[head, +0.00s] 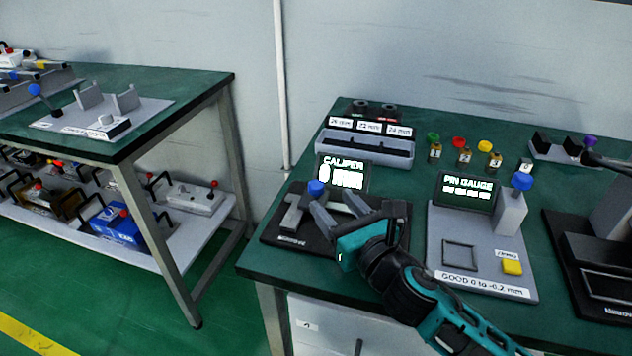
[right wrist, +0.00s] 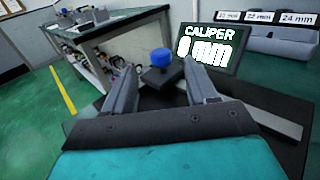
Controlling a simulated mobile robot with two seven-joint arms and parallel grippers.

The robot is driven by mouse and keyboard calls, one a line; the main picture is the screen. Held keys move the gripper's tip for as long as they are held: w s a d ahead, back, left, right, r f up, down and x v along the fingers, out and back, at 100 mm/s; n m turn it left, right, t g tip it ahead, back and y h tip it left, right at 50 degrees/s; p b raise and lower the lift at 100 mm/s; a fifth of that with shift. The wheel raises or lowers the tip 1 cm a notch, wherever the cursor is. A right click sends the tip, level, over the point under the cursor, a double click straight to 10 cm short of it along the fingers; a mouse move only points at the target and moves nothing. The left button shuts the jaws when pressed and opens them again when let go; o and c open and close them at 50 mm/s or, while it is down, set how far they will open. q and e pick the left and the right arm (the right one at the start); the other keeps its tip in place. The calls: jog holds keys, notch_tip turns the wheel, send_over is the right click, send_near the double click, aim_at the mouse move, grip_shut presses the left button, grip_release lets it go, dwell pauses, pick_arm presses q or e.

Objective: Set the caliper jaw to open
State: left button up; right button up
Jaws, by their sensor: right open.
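The caliper is a grey tool on a black base (head: 272,231) at the left front of the right table. Its blue knob (head: 316,187) stands up at the left side; it also shows in the right wrist view (right wrist: 161,58). Its screen (head: 342,174) reads "CALIPER 0 mm". My right gripper (head: 332,207) is over the caliper, open and empty. In the right wrist view its two fingers (right wrist: 158,88) point toward the knob, with the knob just beyond and between the tips. The gripper hides part of the caliper. My left gripper is not in view.
To the right stands a pin gauge (head: 436,220) with its own blue knob (head: 522,181). Behind the caliper is a grey tray (head: 365,150) with size labels. A second table (head: 190,84) stands to the left, with a floor gap between.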

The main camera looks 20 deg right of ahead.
aim_at(320, 189)
jog(key=w, duration=0.3)
jog(key=w+a, duration=0.1)
jog(key=w, duration=0.3)
jog(key=shift+w+a, duration=0.15)
jog(key=shift+a, duration=0.05)
grip_shut()
dwell(0.4)
